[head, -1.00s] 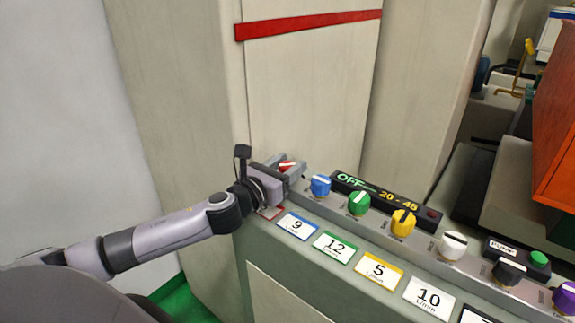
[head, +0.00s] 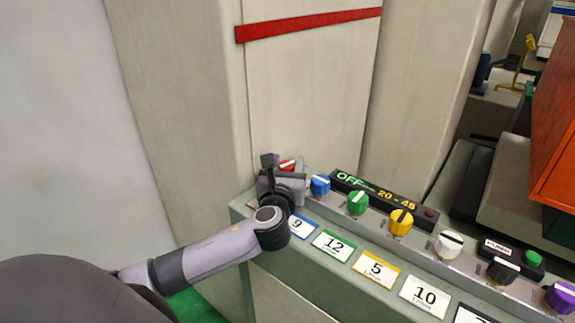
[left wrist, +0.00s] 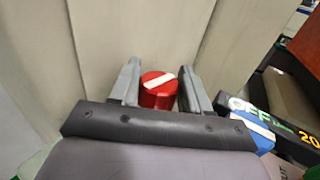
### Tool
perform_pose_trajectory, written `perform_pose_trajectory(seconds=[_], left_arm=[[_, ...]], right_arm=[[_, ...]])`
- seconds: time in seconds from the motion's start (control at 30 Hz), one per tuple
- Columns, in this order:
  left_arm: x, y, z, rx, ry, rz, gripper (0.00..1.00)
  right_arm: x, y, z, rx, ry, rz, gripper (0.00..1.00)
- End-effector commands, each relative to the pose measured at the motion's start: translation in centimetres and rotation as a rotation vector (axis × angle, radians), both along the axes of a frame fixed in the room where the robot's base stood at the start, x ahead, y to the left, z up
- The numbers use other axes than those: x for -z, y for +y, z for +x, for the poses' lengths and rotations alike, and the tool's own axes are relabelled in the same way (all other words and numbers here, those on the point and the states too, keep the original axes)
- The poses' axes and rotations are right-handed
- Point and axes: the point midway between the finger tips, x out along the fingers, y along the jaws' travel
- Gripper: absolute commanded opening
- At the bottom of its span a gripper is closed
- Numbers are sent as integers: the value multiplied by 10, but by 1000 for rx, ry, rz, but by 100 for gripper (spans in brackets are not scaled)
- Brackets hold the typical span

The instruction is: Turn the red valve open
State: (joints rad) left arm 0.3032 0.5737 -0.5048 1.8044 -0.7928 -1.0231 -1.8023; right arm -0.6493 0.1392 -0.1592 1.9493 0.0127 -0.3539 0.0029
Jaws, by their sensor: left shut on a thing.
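The red valve (head: 288,165) is a round red knob with a white bar on top, at the left end of the row of knobs. In the left wrist view the red valve (left wrist: 158,92) sits between the two fingers, its white bar slanting up to the right. My left gripper (head: 290,172) is at the red valve and shut on it; in the left wrist view the left gripper (left wrist: 158,84) has one finger on each side of the knob. The gripper body hides the knob's lower part. My right gripper is not in view.
The blue knob (head: 320,184) stands close to the right of my left gripper. Green (head: 357,202), yellow (head: 400,222) and white (head: 449,244) knobs follow along the panel. A black display (head: 385,198) reads OFF and 20 - 45. A pale cabinet wall (head: 310,90) rises behind.

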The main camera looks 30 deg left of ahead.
Motion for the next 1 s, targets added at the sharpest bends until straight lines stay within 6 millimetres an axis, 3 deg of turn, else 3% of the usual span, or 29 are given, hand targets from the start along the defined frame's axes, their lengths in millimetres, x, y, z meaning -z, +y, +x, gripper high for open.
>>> perform_pose_trajectory(seconds=[0.37, 0.4, 0.47, 0.77, 1.0], left_arm=[[1, 0, 0, -7, 1, 0, 16], [1, 0, 0, -6, 1, 0, 50], [1, 0, 0, -6, 1, 0, 66], [0, 0, -1, -6, 0, 1, 66], [1, -11, -21, -4, 0, 0, 66]], right_arm=[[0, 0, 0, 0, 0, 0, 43], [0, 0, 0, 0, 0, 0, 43], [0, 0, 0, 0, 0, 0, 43], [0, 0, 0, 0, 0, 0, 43], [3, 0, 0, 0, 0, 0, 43]])
